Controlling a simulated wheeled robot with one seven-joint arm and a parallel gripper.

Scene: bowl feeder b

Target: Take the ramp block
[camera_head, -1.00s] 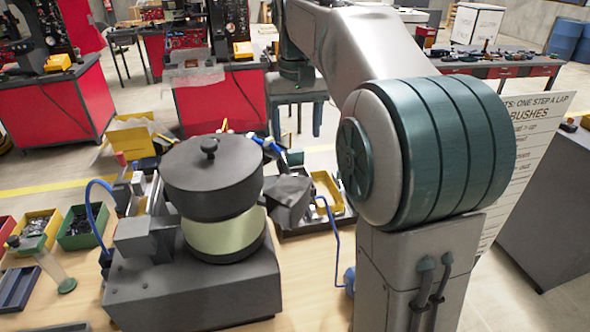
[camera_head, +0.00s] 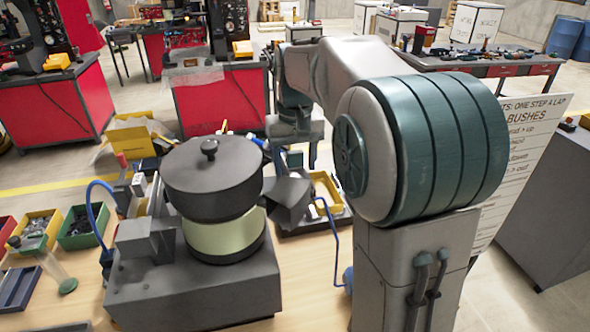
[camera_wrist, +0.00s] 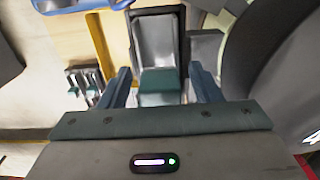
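In the wrist view, my gripper (camera_wrist: 162,88) has its two blue-grey fingers spread apart. A teal block (camera_wrist: 160,80), which looks like the ramp block, shows between them, with narrow gaps at its sides. It sits at the near end of a grey channel-like holder (camera_wrist: 155,40); whether it is fixed there I cannot tell.
The lidded bowl feeder stands on the wooden bench (camera_head: 310,290). A green bin of parts (camera_head: 82,228) and a yellow-lined bin (camera_head: 38,228) are at the left. A dark tray with a yellow bin (camera_head: 328,190) lies right of the chute. A blue hose curves nearby.

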